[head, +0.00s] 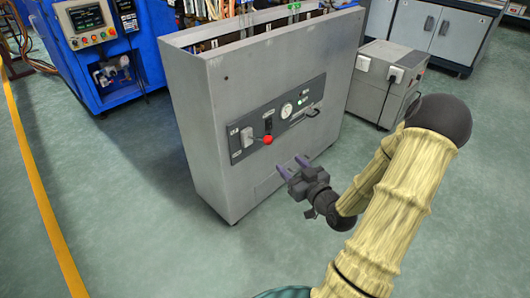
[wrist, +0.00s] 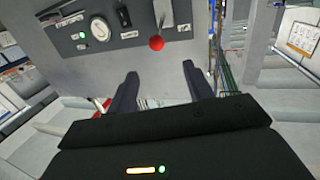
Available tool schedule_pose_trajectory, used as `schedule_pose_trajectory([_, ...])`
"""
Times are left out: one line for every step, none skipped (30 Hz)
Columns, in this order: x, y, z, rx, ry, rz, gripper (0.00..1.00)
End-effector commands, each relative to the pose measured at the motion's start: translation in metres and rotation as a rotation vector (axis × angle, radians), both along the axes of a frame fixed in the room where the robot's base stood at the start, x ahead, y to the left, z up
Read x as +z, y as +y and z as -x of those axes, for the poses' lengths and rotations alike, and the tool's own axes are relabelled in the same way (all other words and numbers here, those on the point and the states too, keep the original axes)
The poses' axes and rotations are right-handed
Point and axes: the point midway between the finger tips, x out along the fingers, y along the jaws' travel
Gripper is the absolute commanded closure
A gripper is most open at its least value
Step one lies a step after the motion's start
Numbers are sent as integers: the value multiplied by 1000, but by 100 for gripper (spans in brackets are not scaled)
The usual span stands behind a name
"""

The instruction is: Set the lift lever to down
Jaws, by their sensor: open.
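The lift lever is a short grey handle with a red ball knob (head: 267,141). It sits at the left part of the dark control panel on the front of a grey metal cabinet (head: 205,115). In the wrist view the red knob (wrist: 157,43) is just beyond and between the fingertips, with the handle behind it. My gripper (head: 291,166) is open and empty, below and to the right of the knob in the head view. Its two dark fingers (wrist: 160,70) are spread apart and do not appear to touch the knob.
A blue machine (head: 105,60) stands at the left. A smaller grey cabinet (head: 375,85) stands at the right. The floor in front of the cabinet is clear.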

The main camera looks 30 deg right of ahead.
Motion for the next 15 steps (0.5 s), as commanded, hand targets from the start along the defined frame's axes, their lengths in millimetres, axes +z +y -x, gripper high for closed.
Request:
schedule_pose_trajectory([-11,-3,2,-8,-22,-7,48])
schedule_pose_trajectory([-11,-4,3,-10,-33,-9,48])
schedule_pose_trajectory([-11,-6,3,-13,-44,-11,48])
schedule_pose_trajectory([-10,-6,4,-14,-49,-13,48])
schedule_pose_trajectory([-9,-6,4,-14,-52,-13,48])
schedule_pose_trajectory([-8,-6,4,-14,-54,-13,48])
schedule_pose_trajectory([-8,-6,4,-14,-55,-12,48])
schedule_pose_trajectory([-7,-6,4,-14,-55,-12,48])
schedule_pose_trajectory([-7,-6,4,-14,-54,-12,48])
schedule_pose_trajectory([-7,-6,4,-14,-54,-12,48])
schedule_pose_trajectory([-7,-6,4,-14,-54,-12,48])
schedule_pose_trajectory([-7,-6,4,-14,-53,-12,48])
schedule_pose_trajectory([-7,-6,4,-14,-53,-12,48])
schedule_pose_trajectory([-7,-6,3,-14,-53,-12,48])
schedule_pose_trajectory([-7,-6,3,-14,-53,-12,48])
